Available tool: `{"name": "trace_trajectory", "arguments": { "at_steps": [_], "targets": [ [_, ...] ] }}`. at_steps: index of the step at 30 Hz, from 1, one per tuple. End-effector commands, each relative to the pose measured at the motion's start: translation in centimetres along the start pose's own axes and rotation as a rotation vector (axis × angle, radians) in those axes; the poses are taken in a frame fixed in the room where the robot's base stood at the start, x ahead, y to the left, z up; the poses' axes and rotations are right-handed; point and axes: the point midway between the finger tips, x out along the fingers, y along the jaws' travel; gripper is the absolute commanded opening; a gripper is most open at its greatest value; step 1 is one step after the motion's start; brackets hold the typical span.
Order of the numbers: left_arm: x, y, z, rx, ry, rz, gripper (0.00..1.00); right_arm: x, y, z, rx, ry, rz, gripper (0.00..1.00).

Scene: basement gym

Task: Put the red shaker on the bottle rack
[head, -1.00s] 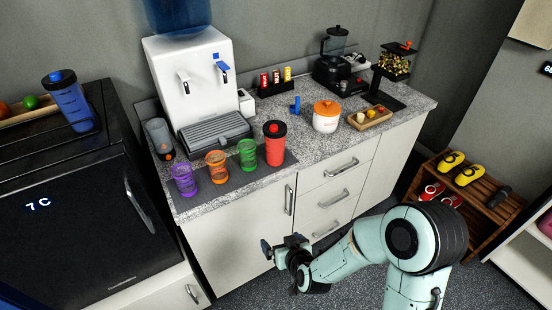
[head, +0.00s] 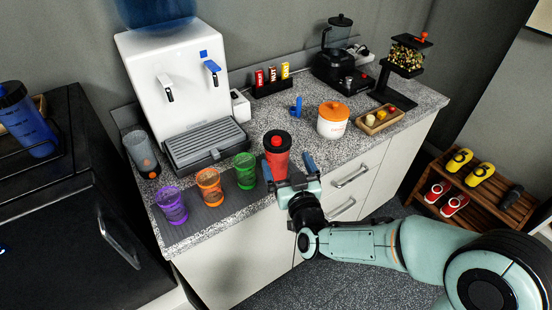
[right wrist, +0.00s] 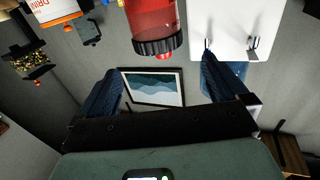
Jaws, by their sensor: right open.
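The red shaker (head: 277,160) with its dark lid stands upright on the counter, at the right end of a row of cups. My right gripper (head: 289,170) is open at the near side of the shaker, its two blue fingers spread to the shaker's left and right. In the right wrist view the picture is upside down, and the shaker (right wrist: 153,22) shows ahead of the open fingers (right wrist: 162,85), apart from them. A black rack (head: 62,165) on the black fridge at the left holds a blue shaker (head: 25,122). My left gripper is out of view.
Purple (head: 172,206), orange (head: 209,188) and green (head: 245,171) cups stand left of the shaker on a grey mat. A white water dispenser (head: 150,70) is behind. An orange-lidded white jar (head: 333,122) stands to the right. A wooden shoe rack (head: 480,195) is on the floor.

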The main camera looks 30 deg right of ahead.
Motion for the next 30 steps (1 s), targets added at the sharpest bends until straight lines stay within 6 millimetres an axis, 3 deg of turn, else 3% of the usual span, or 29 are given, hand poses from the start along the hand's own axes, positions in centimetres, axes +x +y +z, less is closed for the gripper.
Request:
{"name": "trace_trajectory", "arguments": {
  "at_steps": [6,14,21,30],
  "targets": [
    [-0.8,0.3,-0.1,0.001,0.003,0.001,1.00,4.0,0.1,0.0,0.001,-0.002,0.002,1.00],
    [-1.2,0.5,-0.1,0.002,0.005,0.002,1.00,6.0,0.1,0.1,0.000,-0.002,0.001,1.00],
    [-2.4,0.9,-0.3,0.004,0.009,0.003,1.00,9.6,0.3,0.2,0.001,-0.001,0.001,1.00],
    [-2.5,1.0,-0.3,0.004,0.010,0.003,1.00,10.4,0.3,0.4,0.001,-0.002,0.000,1.00]
  ]
}}
